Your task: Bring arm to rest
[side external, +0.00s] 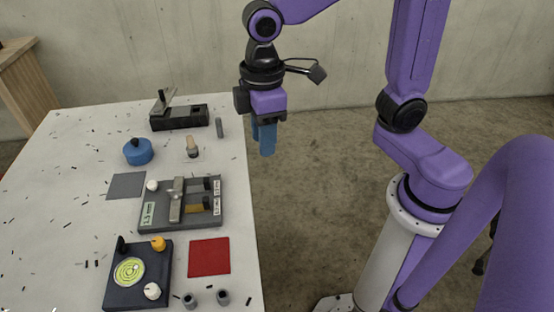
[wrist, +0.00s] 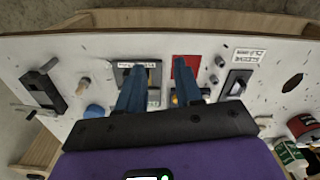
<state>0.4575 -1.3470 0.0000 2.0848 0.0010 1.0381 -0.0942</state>
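My gripper (side external: 263,145) hangs with its blue fingers pointing down, in the air just off the table's right edge in the side view. In the wrist view the fingers of my gripper (wrist: 160,70) stand well apart with nothing between them. The gripper is clear of the table (side external: 80,155) and of everything on it. My purple arm is bent above the floor, to the right of the table.
The table holds a grey board with levers (side external: 155,218), a dark box with a yellow-green dial (side external: 115,290), a red square (side external: 209,257), a blue round pot (side external: 138,152) and a black device (side external: 180,119). The floor (side external: 315,210) between table and arm base is clear.

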